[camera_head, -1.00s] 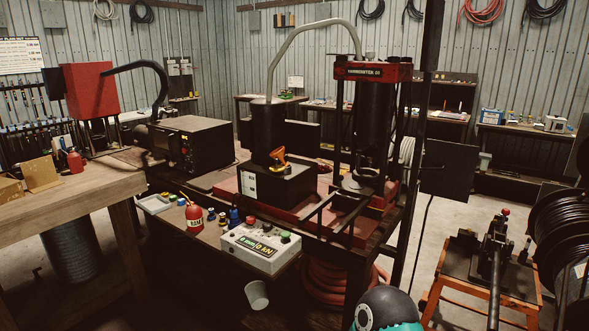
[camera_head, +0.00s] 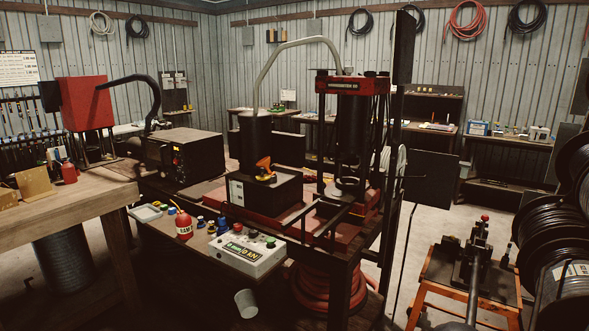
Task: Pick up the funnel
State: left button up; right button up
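I cannot make out a funnel for certain in the head view. A pale cup-like vessel (camera_head: 246,303) shows low in the picture, below the control box, slightly tilted; I cannot tell whether it is the funnel. Neither of my grippers shows, so I cannot see whether they are open or shut.
A white control box (camera_head: 246,257), red oil can (camera_head: 183,225) and small tray (camera_head: 145,213) sit at the bench's front. A red press (camera_head: 352,86) stands behind. A wooden table (camera_head: 60,197) is at left; an orange-legged stand (camera_head: 440,264) and hose reels (camera_head: 562,228) at right.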

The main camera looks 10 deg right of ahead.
aim_at(264, 163)
jog(key=z, duration=0.15)
jog(key=i, duration=1)
jog(key=u, duration=0.05)
